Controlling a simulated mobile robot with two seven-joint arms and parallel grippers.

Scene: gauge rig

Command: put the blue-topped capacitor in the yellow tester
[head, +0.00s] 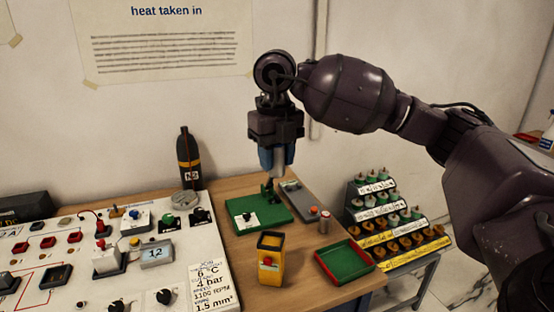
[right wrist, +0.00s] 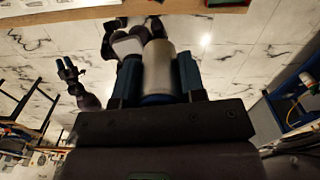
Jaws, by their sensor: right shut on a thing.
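My right gripper (head: 278,170) is high above the green board, at the back of the table. It is shut on a silver cylinder (right wrist: 158,68), the capacitor, which sits between its blue fingers; a blue band shows at the end near the palm. The capacitor also shows below the jaws in the head view (head: 289,156). The yellow tester (head: 270,262) stands upright on the table, nearer than the gripper, with a dark-topped opening and a red button on its front.
A green board (head: 270,220) with a black stand and a grey device (head: 301,202) lie behind the tester. A white control panel (head: 190,270) fills the left.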

